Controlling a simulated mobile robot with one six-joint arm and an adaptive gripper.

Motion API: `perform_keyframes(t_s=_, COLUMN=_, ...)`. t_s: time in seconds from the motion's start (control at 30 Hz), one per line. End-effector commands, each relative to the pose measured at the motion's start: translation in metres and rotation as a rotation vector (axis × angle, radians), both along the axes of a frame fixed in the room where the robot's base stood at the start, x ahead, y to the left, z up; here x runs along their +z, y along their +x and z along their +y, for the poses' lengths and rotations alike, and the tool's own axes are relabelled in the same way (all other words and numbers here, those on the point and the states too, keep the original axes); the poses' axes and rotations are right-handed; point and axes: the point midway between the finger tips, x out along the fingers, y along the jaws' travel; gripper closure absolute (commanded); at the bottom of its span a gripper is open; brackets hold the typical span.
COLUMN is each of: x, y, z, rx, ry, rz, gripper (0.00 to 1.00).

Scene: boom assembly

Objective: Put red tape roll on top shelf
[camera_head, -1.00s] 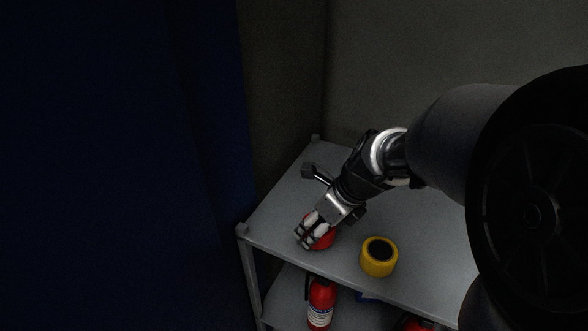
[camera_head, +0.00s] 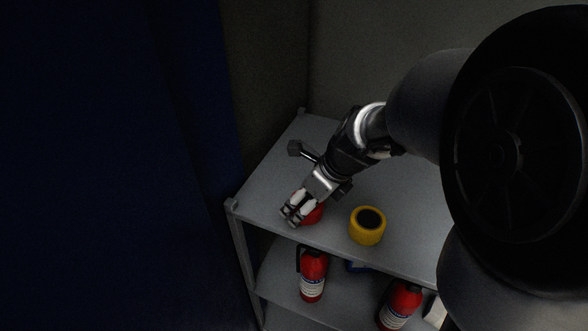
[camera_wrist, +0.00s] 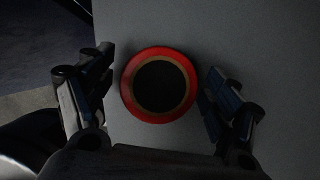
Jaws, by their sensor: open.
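The red tape roll (camera_head: 314,215) lies flat on the grey top shelf (camera_head: 410,217) near its front left part, partly hidden by my gripper (camera_head: 291,218) in the head view. In the wrist view the red tape roll (camera_wrist: 181,104) shows from above as a red ring with a dark centre. My gripper (camera_wrist: 158,95) is open, with one finger on each side of the roll and a visible gap to each. The roll appears to rest on the shelf.
A yellow tape roll (camera_head: 367,226) stands on the top shelf to the right of my gripper. Red fire extinguishers (camera_head: 312,276) (camera_head: 400,304) stand on the shelf below. A dark blue surface (camera_head: 90,160) fills the left, and a wall is behind the shelf.

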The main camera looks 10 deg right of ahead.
Motion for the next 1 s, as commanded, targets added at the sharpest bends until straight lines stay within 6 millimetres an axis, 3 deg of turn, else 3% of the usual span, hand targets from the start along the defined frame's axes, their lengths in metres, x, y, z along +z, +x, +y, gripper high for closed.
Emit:
perform_keyframes(t_s=0.27, x=0.018, y=-0.004, z=-0.004, rx=0.000, ry=-0.001, rz=-0.004, gripper=0.18)
perform_keyframes(t_s=0.7, x=0.097, y=-0.033, z=-0.027, rx=-0.002, ry=-0.002, rz=-0.004, gripper=0.18)
perform_keyframes(t_s=0.87, x=0.110, y=-0.038, z=-0.029, rx=0.004, ry=-0.002, rz=-0.003, gripper=0.18)
perform_keyframes(t_s=1.0, x=0.116, y=-0.052, z=-0.024, rx=0.139, ry=-0.066, rz=-0.036, gripper=0.18)
